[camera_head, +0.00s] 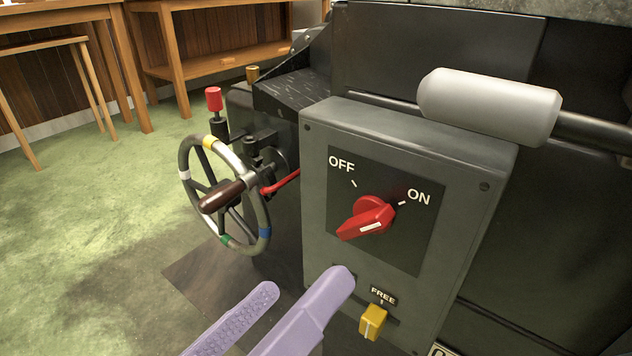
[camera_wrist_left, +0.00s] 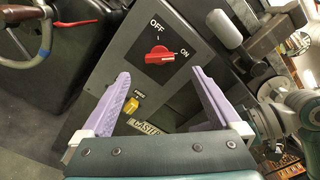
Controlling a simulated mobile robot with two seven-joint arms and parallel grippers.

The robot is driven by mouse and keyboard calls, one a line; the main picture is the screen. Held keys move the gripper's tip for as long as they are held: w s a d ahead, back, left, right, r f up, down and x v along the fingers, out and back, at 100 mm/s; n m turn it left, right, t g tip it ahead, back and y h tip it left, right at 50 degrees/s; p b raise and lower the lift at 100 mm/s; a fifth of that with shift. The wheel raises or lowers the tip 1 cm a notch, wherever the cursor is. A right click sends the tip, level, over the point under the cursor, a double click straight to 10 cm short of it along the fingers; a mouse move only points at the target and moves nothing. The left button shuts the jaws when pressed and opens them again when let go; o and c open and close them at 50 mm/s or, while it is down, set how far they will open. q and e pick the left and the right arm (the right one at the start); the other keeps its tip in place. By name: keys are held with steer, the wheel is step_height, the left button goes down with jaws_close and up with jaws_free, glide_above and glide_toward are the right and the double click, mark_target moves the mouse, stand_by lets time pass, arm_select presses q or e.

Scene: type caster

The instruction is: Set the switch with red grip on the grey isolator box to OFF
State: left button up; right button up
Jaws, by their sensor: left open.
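The grey isolator box (camera_head: 318,205) stands upright at the middle right of the head view. Its black plate carries the switch with red grip (camera_head: 372,216), with OFF at upper left and ON at right. The grip lies slantwise, its upper right end towards the ON mark. The switch also shows in the left wrist view (camera_wrist_left: 160,55). My left gripper (camera_head: 303,284) is open and empty, below and left of the switch, apart from it. In the left wrist view its two lilac fingers (camera_wrist_left: 162,76) are spread wide, with the switch between and beyond the tips. My right gripper is not visible.
A yellow knob (camera_head: 373,321) under a FREE label sits low on the box. A handwheel (camera_head: 187,170) and red-topped lever (camera_head: 213,98) stand left. A grey cylinder (camera_head: 490,105) overhangs the box's top right. Wooden tables (camera_head: 172,72) stand behind; green floor is clear at left.

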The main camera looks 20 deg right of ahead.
mark_target(358, 231)
arm_select(q)
steer(key=x, duration=0.9)
steer(key=shift+d+f+b, duration=0.15)
steer(key=shift+f+b, duration=0.05)
steer(key=shift+b, duration=0.15)
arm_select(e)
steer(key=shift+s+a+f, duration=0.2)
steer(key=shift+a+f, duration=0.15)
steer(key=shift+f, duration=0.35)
arm_select(q)
steer(key=c, duration=1.4)
steer(key=shift+o, duration=0.2)
